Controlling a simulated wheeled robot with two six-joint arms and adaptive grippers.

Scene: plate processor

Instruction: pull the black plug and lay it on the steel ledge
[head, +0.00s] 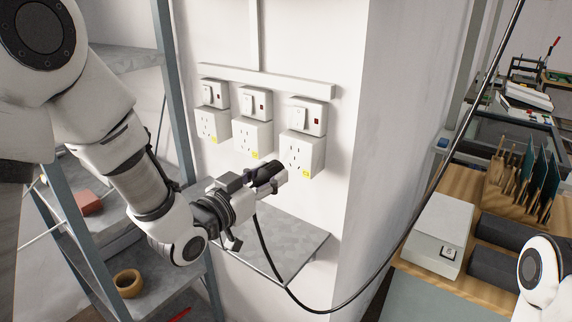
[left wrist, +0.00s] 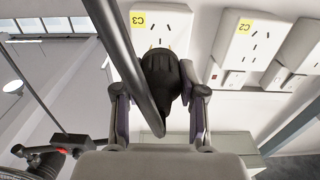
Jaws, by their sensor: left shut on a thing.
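The black plug (head: 266,172) is held in my left gripper (head: 277,181), in front of the wall and below-left of the rightmost socket (head: 302,153). That socket's face and slots show uncovered in the head view, so the plug appears apart from it. My right gripper is out of view.
Two more sockets (head: 252,137) (head: 212,123) are left of C3, with switches above. A grey shelf rack (head: 180,100) stands at left, holding a tape roll (head: 128,283) and a red block (head: 90,203). The cable loops below the ledge and rises right, past a wooden bench with a white box (head: 440,225).

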